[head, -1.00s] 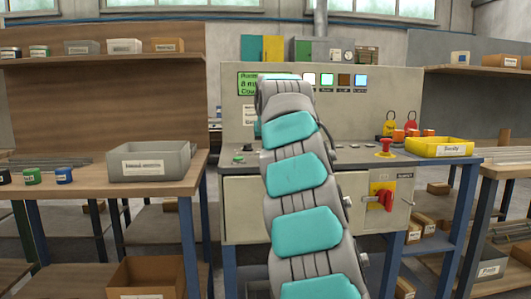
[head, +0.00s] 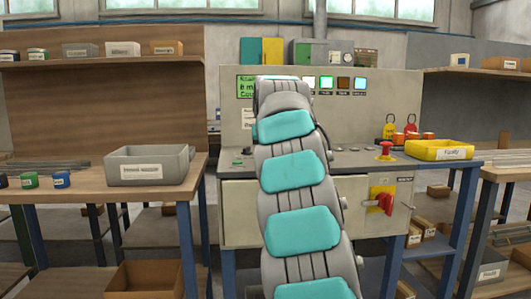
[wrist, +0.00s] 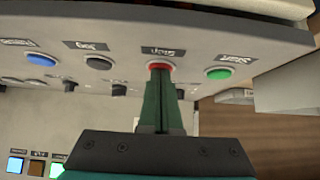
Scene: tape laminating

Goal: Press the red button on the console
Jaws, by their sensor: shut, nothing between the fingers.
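The red button (wrist: 160,66) sits on the console's control panel in the wrist view, beside an upside-down label that seems to read Stop. My gripper (wrist: 160,73) is shut and empty, its green fingertips right at the red button and covering part of it. I cannot tell whether they touch it or how far it is pressed. In the head view my arm hides this button and the gripper. The console (head: 240,205) stands straight ahead.
A green button (wrist: 219,73), a black button (wrist: 99,63) and a blue button (wrist: 41,59) flank the red one. A red mushroom knob (head: 385,151) stands on the console's right side, near a yellow tray (head: 438,154). A grey bin (head: 148,168) is on the left bench.

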